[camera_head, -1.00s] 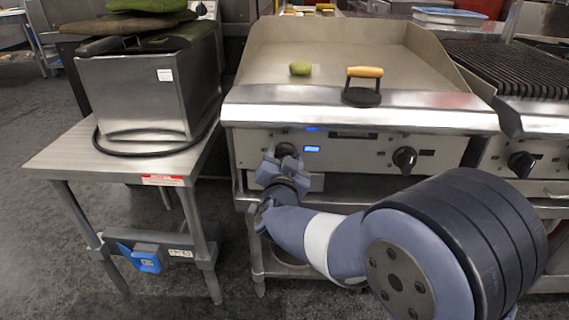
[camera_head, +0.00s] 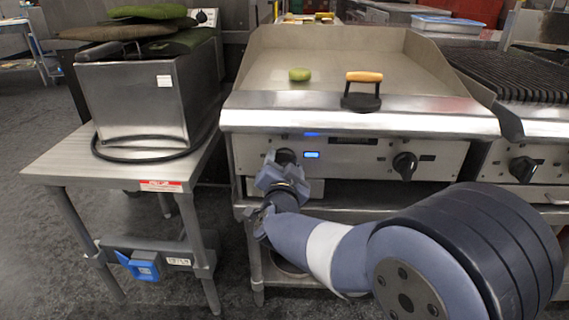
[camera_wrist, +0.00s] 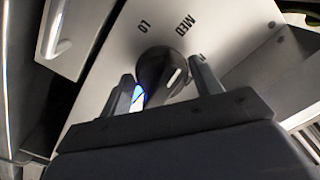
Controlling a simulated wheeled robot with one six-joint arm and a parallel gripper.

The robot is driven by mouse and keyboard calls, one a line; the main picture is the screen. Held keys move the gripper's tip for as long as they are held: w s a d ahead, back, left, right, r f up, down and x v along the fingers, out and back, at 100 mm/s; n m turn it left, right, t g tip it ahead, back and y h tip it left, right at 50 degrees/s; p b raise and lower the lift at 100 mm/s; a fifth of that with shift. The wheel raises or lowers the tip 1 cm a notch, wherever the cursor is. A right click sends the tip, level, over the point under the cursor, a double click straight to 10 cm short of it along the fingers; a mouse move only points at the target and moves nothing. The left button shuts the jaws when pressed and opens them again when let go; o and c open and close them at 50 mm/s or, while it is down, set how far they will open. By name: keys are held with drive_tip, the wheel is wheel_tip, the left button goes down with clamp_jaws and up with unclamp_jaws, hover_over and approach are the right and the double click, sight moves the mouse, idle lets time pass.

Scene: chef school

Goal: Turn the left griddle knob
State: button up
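The left griddle knob (camera_head: 285,156) is black and round, on the griddle's steel front panel (camera_head: 340,168). My gripper (camera_head: 282,165) is right in front of it and hides part of it in the head view. In the wrist view the knob (camera_wrist: 160,72) sits between the two fingers of my gripper (camera_wrist: 161,82), one on each side. The fingers are spread, with narrow gaps seeming to show beside the knob. The white pointer mark is on the knob's right side. The panel reads LO and MED, with another mark partly hidden by the right finger.
A second griddle knob (camera_head: 405,165) is further right, beyond a lit blue display (camera_head: 311,154). A press with a wooden handle (camera_head: 364,77) and a green item (camera_head: 299,74) are on the griddle top (camera_head: 330,60). A steel table (camera_head: 100,170) with a fryer-like box (camera_head: 140,100) stands left.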

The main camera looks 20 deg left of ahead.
drive_tip(key=shift+r, duration=0.1)
drive_tip(key=p+v, duration=0.2)
drive_tip(key=v, duration=0.8)
drive_tip(key=shift+s+p, duration=0.35)
drive_tip(key=shift+d, duration=0.15)
drive_tip(key=b+x, duration=0.2)
drive_tip(key=x, duration=0.9)
drive_tip(key=shift+s+b, duration=0.1)
drive_tip(key=shift+b, duration=0.25)
